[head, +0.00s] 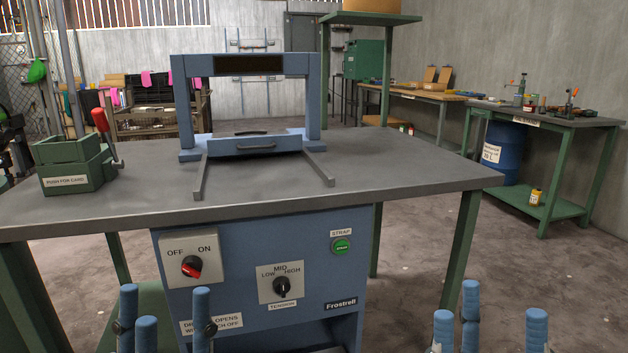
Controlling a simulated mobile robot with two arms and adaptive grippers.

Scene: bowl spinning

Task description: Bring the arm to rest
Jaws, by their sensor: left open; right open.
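My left gripper (168,315) shows at the bottom left edge, with blue fingertips pointing up and spread apart. My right gripper (494,320) shows at the bottom right edge, also with blue fingertips spread apart. Both are open and nothing shows between their fingers. Most of both hands and the arms is below the picture.
The panel carries an off/on knob (192,267), a tension knob (282,287) and a green strap button (341,246). A blue arch (186,105) stands on the table. Open floor lies right.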

